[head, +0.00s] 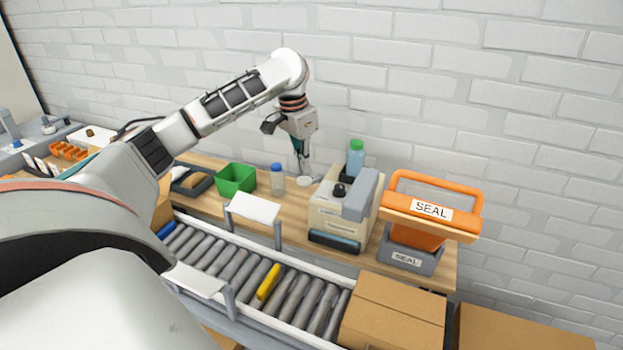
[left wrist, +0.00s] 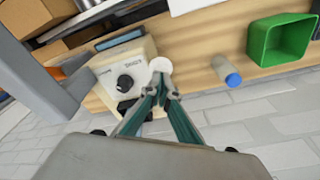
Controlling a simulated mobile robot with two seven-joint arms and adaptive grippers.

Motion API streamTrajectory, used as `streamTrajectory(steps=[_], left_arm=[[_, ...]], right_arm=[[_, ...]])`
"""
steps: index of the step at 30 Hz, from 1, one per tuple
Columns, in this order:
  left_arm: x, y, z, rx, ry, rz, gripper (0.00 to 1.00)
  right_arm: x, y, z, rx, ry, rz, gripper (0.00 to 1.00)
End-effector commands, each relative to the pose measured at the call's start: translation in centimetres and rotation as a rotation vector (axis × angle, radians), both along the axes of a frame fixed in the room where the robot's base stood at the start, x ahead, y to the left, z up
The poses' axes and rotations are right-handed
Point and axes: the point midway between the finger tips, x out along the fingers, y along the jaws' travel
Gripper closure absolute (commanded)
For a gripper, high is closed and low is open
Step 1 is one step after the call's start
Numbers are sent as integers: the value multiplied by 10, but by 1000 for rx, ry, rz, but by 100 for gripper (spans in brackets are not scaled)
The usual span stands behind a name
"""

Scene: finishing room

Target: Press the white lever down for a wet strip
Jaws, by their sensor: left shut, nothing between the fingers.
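The beige tape dispenser (head: 328,217) stands on the wooden bench, with a black knob on top and a dark slot low on its front. Its white lever (head: 304,181) shows as a pale round end at the dispenser's left side. In the left wrist view the round lever end (left wrist: 160,65) lies just beyond my fingertips, beside the dispenser body (left wrist: 135,72). My left gripper (head: 303,172) points down over the lever, shut and empty; I cannot tell whether its tips (left wrist: 162,90) touch the lever. No paper strip shows at the slot. My right gripper is out of view.
A blue-capped bottle (head: 277,179) and green bin (head: 236,179) stand left of the dispenser. A green-capped bottle (head: 355,158) is behind it. An orange SEAL device (head: 430,212) stands right. The roller conveyor (head: 230,265) and cardboard box (head: 393,312) are in front; a brick wall is behind.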

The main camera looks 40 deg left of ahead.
Motion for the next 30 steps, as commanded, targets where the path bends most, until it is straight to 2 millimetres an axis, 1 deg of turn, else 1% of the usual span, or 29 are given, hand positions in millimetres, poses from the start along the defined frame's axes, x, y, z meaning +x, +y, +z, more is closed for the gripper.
streamTrajectory(steps=[15, 30], left_arm=[[0, 0, -1, 0, 0, 0, 100], [0, 0, -14, 1, 1, 1, 100]], right_arm=[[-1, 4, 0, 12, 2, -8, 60], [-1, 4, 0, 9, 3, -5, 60]])
